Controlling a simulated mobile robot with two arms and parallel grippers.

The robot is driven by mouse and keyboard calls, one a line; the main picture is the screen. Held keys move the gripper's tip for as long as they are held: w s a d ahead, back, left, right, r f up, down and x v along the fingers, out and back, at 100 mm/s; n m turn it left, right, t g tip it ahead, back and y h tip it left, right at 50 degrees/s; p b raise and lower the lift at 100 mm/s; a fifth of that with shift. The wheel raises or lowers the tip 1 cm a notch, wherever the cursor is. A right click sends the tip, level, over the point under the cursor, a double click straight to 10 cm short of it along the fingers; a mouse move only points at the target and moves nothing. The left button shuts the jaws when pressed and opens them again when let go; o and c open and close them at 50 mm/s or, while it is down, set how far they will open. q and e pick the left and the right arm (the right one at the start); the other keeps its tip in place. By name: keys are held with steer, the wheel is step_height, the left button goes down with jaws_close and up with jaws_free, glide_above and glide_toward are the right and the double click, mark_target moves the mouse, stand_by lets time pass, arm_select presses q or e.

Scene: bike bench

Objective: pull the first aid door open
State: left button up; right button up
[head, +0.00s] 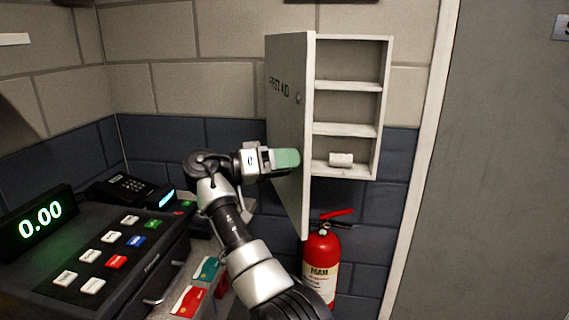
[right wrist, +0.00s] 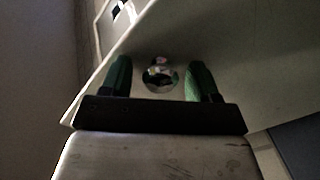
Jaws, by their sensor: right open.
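The first aid door (head: 285,125) is a pale panel marked "FIRST AID". It stands swung open from its wall cabinet (head: 386,105), with the shelves showing. A small round knob (head: 298,98) is near the door's free edge. My right gripper (head: 287,158), with green fingers, is in front of the door's outer face, lower than the knob. In the right wrist view the gripper (right wrist: 160,80) is open, and a shiny round knob (right wrist: 160,77) shows between its fingers. I cannot tell whether they touch. My left gripper is not in view.
A white roll (head: 341,159) lies on the cabinet's bottom shelf. A red fire extinguisher (head: 320,262) stands below. A cash register (head: 95,255) and several cards (head: 206,268) are at the left. A grey door (head: 505,180) is at the right.

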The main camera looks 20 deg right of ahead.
mark_target(297, 143)
steer(key=r+b, duration=0.1)
steer(key=r, duration=0.3)
steer(key=shift+d+b, duration=0.2)
steer(key=shift+b, duration=0.1)
steer(key=s+d+r+b, duration=0.3)
steer(key=s+d+r, duration=0.4)
steer(key=s, duration=0.2)
steer(key=shift+c, duration=0.2)
